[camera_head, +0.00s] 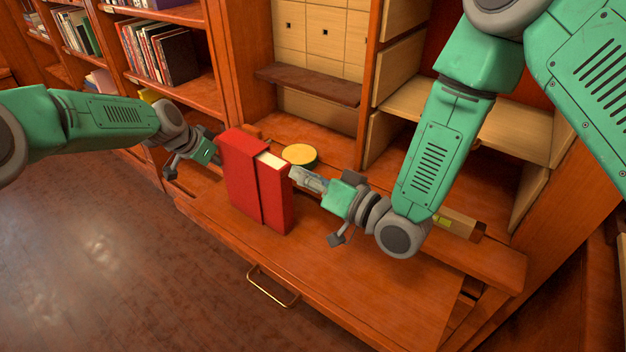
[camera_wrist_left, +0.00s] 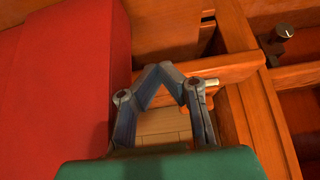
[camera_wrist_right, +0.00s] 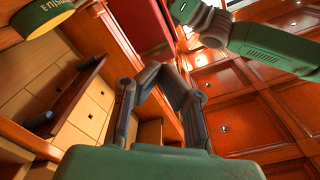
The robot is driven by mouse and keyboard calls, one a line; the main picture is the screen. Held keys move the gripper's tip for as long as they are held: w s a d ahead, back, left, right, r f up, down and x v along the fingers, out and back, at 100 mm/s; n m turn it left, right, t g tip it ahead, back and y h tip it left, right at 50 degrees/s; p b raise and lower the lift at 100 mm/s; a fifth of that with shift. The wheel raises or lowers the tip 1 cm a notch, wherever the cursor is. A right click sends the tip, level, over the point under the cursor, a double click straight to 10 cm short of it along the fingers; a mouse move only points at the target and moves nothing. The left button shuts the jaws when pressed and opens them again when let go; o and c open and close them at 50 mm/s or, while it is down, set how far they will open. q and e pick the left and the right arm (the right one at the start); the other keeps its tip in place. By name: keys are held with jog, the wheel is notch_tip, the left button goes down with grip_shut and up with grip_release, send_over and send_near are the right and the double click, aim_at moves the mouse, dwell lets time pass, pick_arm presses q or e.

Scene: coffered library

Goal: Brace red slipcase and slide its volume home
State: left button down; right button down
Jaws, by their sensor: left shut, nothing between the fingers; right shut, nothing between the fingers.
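The red slipcase (camera_head: 238,172) stands upright on the wooden desk surface. Its red volume (camera_head: 279,206) sticks out of the right side, with cream pages along the top. My left gripper (camera_head: 212,146) is shut and empty beside the case's far left side, partly hidden by it. In the left wrist view a red surface (camera_wrist_left: 60,85) fills the left, next to the shut fingers (camera_wrist_left: 161,68). My right gripper (camera_head: 294,174) is shut and empty, its tip at the volume's outer side; I cannot tell if it touches. The right wrist view shows red (camera_wrist_right: 142,25) beyond the tips (camera_wrist_right: 166,70).
A round tin with a yellow top (camera_head: 299,154) stands just behind the volume. A wooden block with a yellow-green part (camera_head: 458,223) lies right of my right wrist. Shelves of books (camera_head: 165,52) stand behind left. The desk's front is clear above a brass handle (camera_head: 272,288).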

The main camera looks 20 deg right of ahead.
aim_at(217, 143)
jog(key=shift+w+a, duration=0.4)
jog(key=shift+w, duration=0.1)
jog(key=shift+x, duration=1.4)
jog(key=shift+s, duration=0.1)
jog(key=v, duration=1.4)
jog(key=shift+s+d, duration=0.15)
jog(key=shift+d, duration=0.15)
dwell(0.3)
